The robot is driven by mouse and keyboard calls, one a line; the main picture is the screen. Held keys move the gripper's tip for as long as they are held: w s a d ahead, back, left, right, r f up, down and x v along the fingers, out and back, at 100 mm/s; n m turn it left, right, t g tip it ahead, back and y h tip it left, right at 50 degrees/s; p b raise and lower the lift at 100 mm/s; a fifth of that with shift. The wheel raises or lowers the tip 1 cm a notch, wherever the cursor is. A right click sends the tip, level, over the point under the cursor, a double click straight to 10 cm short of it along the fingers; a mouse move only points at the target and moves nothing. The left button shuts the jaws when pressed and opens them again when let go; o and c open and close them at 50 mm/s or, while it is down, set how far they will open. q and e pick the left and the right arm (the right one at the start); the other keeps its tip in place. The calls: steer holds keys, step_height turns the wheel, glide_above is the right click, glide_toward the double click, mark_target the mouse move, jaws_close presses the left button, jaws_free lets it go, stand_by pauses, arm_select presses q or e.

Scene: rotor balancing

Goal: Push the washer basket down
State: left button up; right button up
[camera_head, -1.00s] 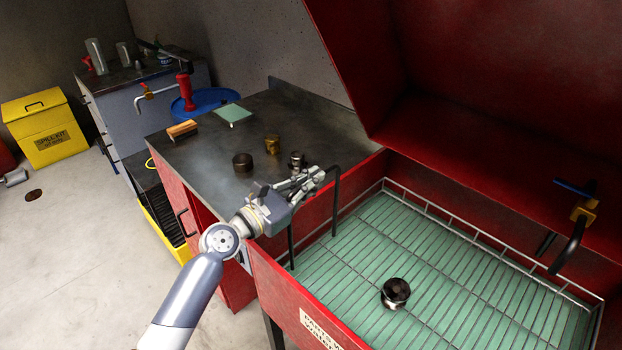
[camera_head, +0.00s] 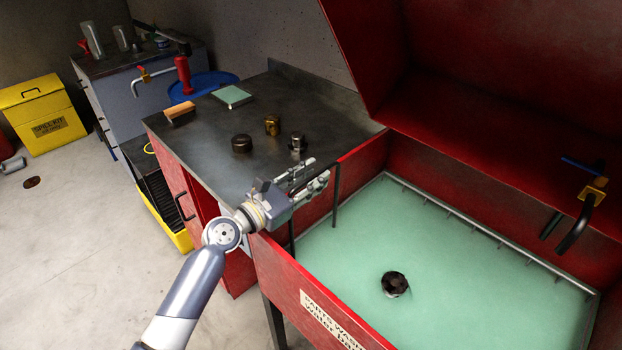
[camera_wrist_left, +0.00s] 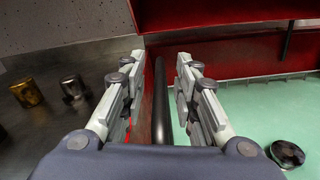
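The washer basket (camera_head: 480,229) is inside the red parts washer (camera_head: 280,287). Its rim shows just above the green liquid (camera_head: 470,280), and its wire floor is hidden under it. A dark round part (camera_head: 395,284) stands in the liquid, its top showing. The basket's black handle (camera_head: 336,195) rises at the washer's left side. My left gripper (camera_head: 317,172) is at the handle's top. In the left wrist view, the black handle bar (camera_wrist_left: 161,100) runs between the spread fingers, with gaps on both sides. My right gripper is not in view.
The red lid (camera_head: 470,130) stands open over the washer. A black-spouted tap (camera_head: 578,228) is at the right.

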mark_target(287, 194)
arm_select(q)
steer(key=shift+w+f, duration=0.1)
steer(key=shift+f, duration=0.05)
steer(key=shift+a, duration=0.15)
steer(key=v, duration=1.2)
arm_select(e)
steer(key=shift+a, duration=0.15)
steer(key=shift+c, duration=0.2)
